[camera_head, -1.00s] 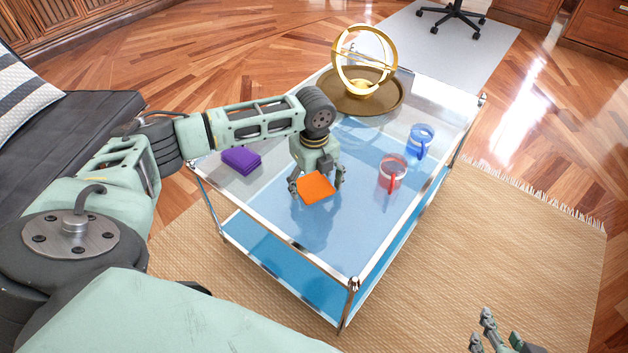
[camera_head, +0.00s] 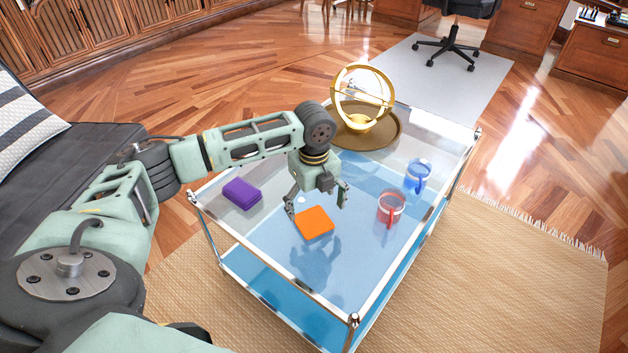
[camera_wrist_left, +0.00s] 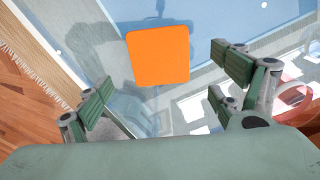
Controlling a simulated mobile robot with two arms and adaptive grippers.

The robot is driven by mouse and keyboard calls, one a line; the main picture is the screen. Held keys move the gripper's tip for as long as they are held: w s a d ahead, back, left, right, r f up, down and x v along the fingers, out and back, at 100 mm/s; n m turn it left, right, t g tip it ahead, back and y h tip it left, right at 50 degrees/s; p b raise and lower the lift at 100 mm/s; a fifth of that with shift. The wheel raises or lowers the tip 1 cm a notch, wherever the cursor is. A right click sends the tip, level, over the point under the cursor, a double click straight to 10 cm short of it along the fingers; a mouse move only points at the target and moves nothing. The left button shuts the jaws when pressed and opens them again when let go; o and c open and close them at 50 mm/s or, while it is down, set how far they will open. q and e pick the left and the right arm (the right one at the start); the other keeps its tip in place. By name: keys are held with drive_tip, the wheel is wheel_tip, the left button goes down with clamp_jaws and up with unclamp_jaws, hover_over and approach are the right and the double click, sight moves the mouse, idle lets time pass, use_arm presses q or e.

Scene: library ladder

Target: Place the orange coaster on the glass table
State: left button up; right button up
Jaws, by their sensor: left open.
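The orange coaster (camera_head: 314,223) lies flat on the glass table (camera_head: 282,262), near the middle of its left half. In the left wrist view the coaster (camera_wrist_left: 158,57) shows whole, beyond the fingers and apart from them. My left gripper (camera_head: 318,205) is open and empty, just above and behind the coaster in the head view. Its spread fingers also show in the left wrist view (camera_wrist_left: 165,95). My right gripper is out of view.
A purple stack of coasters (camera_head: 242,193) sits at the table's left. A red glass mug (camera_head: 391,208) and a blue glass mug (camera_head: 417,176) stand on the right. A golden armillary ornament (camera_head: 364,97) stands on a round brown tray (camera_head: 391,137) at the back.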

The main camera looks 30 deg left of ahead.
sight(314, 222)
use_arm(q)
drive_tip(key=shift+r, duration=0.9)
drive_tip(key=shift+r+p, duration=0.8)
drive_tip(key=shift+r, duration=1.5)
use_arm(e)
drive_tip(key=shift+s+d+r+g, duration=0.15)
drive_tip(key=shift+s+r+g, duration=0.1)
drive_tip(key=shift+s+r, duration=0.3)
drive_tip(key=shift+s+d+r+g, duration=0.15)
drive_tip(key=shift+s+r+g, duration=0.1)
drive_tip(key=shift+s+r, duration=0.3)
